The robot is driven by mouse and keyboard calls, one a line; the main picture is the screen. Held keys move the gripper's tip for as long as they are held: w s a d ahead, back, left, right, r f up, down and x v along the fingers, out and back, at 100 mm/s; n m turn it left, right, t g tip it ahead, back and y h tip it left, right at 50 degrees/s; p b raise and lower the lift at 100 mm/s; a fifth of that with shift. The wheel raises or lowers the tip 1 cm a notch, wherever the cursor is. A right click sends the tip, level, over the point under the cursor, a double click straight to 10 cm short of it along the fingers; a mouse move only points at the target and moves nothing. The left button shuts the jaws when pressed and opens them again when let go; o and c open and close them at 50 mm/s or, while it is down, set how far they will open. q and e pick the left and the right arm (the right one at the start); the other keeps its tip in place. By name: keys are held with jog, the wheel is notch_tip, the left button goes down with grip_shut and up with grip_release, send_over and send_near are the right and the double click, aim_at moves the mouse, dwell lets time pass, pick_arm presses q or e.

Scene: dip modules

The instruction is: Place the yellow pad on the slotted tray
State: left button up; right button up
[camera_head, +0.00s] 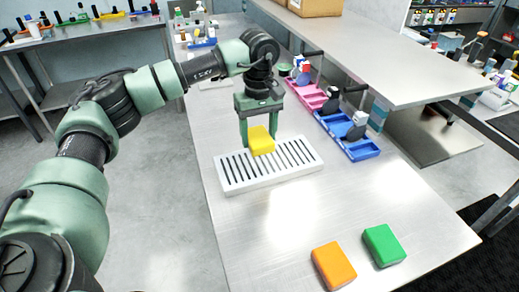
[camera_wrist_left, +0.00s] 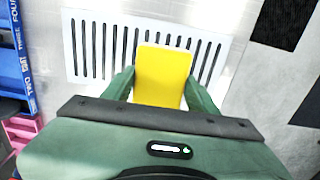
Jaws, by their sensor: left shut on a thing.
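The yellow pad (camera_head: 261,141) is between the fingers of my left gripper (camera_head: 259,133), which is shut on it. The pad also shows in the left wrist view (camera_wrist_left: 162,75), with a green finger on each side. The white slotted tray (camera_head: 236,186) lies on the metal table under the pad. In the left wrist view the tray (camera_wrist_left: 75,18) shows its dark slots behind the pad. I cannot tell whether the pad touches the tray or hangs just above it. My right gripper is not in view.
An orange pad (camera_head: 333,265) and a green pad (camera_head: 384,245) lie at the table's near end. A blue bin (camera_head: 362,152) and a pink bin (camera_head: 308,98) stand right of the tray, beside a raised metal shelf (camera_head: 400,75). The table between tray and pads is clear.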

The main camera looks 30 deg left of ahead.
aim_at(258, 163)
pick_arm(q)
notch_tip(258, 163, down, 3)
jog(key=shift+s+r, duration=0.1)
notch_tip(258, 163, down, 3)
jog(key=shift+f+p, duration=0.2)
jog(key=shift+p, duration=0.4)
jog(key=shift+f, duration=0.2)
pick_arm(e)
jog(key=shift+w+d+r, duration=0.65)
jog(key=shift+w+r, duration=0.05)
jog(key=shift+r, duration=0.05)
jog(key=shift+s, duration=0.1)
pick_arm(q)
jog(key=shift+f, duration=0.2)
jog(key=o, duration=1.3)
jog(key=shift+r, duration=0.1)
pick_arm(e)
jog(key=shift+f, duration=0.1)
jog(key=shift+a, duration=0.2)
